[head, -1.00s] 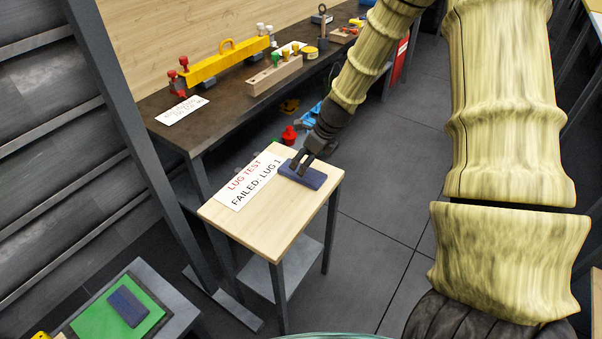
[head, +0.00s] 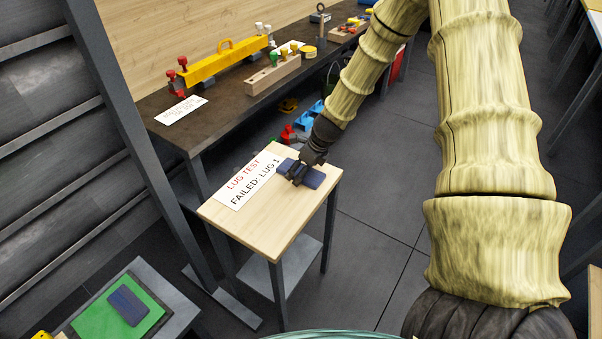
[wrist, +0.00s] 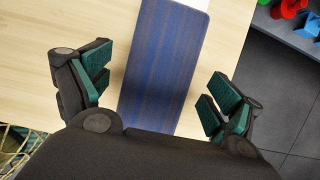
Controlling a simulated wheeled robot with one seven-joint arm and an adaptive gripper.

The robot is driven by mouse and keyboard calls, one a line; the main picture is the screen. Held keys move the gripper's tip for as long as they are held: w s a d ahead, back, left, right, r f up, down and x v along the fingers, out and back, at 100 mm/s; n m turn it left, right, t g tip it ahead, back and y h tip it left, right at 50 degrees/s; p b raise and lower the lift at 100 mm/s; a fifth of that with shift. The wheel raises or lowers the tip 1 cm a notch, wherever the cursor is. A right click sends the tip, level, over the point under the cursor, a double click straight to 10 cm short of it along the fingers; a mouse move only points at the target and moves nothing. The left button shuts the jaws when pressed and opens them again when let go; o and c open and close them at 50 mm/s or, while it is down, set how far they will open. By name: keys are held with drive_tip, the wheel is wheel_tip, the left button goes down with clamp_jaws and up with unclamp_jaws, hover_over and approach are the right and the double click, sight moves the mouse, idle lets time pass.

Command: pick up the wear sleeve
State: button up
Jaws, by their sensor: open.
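A flat dark blue piece (head: 314,180), which I take for the wear sleeve, lies on the small light wooden table. In the wrist view the same blue piece (wrist: 165,62) is a long strip with a faint brownish weave, running between my fingers. My gripper (head: 297,178) is right over it, with its fingers open. In the wrist view my gripper (wrist: 159,80) has one green-padded finger on each side of the strip, with a gap to each. The near end of the strip is hidden behind the gripper body. A similar blue piece (head: 128,306) lies on a green mat at lower left.
A white sign (head: 247,182) reading "LUG TEST FAILED: LUG 1" lies beside the blue piece on the small table (head: 262,232). A dark workbench (head: 225,113) behind holds a yellow beam (head: 222,63) and a wooden block (head: 272,75). The floor right of the table is clear.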

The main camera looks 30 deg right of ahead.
drive_tip(key=c, duration=1.1)
drive_tip(key=shift+r, duration=0.1)
drive_tip(key=shift+c, duration=0.2)
